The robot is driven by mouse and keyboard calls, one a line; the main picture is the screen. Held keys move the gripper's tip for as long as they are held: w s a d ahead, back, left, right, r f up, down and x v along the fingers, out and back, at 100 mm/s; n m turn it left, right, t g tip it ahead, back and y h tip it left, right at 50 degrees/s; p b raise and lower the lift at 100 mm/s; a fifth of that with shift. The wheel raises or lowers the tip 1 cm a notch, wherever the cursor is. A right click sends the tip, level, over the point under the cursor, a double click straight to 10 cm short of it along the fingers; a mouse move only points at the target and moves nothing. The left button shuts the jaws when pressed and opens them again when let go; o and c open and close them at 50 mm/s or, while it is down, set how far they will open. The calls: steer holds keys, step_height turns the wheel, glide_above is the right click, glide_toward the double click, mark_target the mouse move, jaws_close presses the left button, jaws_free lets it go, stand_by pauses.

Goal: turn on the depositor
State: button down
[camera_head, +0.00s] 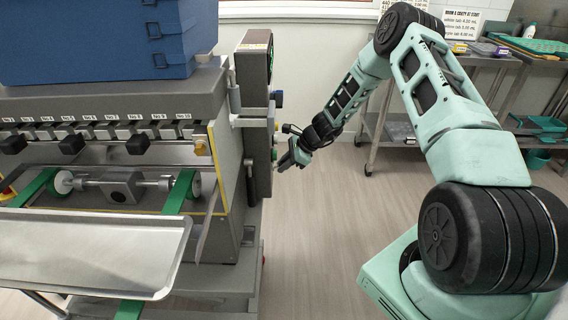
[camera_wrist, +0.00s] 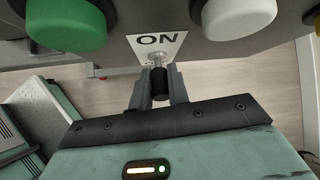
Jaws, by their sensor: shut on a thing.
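The depositor (camera_head: 95,100) is a large grey machine on the left of the head view, with a control box (camera_head: 252,110) on its right side. My gripper (camera_head: 285,163) is at the right face of this box. In the wrist view my gripper (camera_wrist: 158,88) is shut on a black-tipped switch lever (camera_wrist: 160,82) with a metal base. A white label (camera_wrist: 157,45) reading "ON" is right beside the lever. The lever is hidden behind my gripper in the head view.
A green button (camera_wrist: 68,22), a white button (camera_wrist: 238,18) and a yellow one (camera_wrist: 307,30) flank the label. A metal tray (camera_head: 90,245) sticks out at the depositor's front. A steel table (camera_head: 400,130) stands behind my arm. The floor between is clear.

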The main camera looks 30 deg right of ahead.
steer(key=c, duration=1.3)
jaws_free()
steer(key=shift+c, duration=0.2)
steer(key=v, duration=1.7)
steer(key=shift+d+p, duration=0.15)
steer(key=shift+p, duration=0.3)
steer(key=shift+s+r, duration=0.15)
